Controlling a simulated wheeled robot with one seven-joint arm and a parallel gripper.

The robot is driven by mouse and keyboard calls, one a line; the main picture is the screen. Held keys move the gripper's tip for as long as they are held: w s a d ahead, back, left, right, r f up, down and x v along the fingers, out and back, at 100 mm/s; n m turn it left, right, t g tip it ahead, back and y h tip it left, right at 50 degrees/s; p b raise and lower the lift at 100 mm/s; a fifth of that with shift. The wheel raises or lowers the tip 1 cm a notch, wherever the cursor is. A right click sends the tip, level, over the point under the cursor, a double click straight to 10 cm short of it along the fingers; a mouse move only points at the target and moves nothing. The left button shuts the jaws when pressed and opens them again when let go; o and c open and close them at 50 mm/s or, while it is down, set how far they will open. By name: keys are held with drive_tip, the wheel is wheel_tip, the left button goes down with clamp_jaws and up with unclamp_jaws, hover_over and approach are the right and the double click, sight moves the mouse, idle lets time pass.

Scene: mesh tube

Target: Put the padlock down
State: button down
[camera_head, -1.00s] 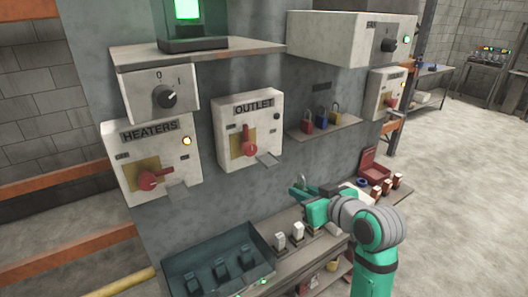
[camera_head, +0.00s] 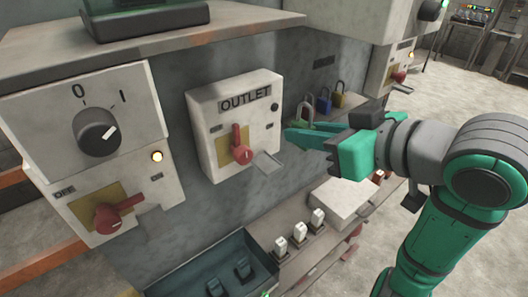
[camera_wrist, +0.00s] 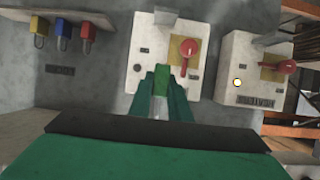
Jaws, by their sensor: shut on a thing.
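My gripper (camera_head: 300,134) is shut on a green padlock, held in the air just right of the OUTLET box (camera_head: 205,126). In the wrist view the green padlock (camera_wrist: 161,80) sits between the fingertips, in front of the OUTLET box (camera_wrist: 147,40). A blue padlock (camera_head: 323,103) and a yellow padlock (camera_head: 339,98) stand on the small wall shelf beyond the gripper. A red padlock (camera_wrist: 88,32) shows beside them in the wrist view.
The OUTLET box has a red handle (camera_head: 241,153) and a grey hasp plate (camera_head: 267,163). The HEATERS box (camera_head: 110,200) is at the left. Below is a bench with white switches (camera_head: 299,233), a white box (camera_head: 340,198) and a dark tray (camera_head: 205,267).

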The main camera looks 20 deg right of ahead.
drive_tip(key=w+a+f, duration=0.1)
drive_tip(key=w+f, duration=0.1)
drive_tip(key=w, duration=0.1)
drive_tip(key=w+a+f, duration=0.1)
drive_tip(key=w+f, duration=0.2)
drive_tip(key=w+a+f, duration=0.1)
drive_tip(key=w+f, duration=0.2)
drive_tip(key=shift+w+a+f, duration=0.15)
drive_tip(key=shift+w+a, duration=0.05)
drive_tip(key=shift+w, duration=0.2)
drive_tip(key=shift+w+f, duration=0.1)
drive_tip(key=shift+f, duration=1.55)
drive_tip(key=shift+f, duration=0.2)
drive_tip(key=c, duration=1.6)
unclamp_jaws()
drive_tip(key=shift+c, duration=0.2)
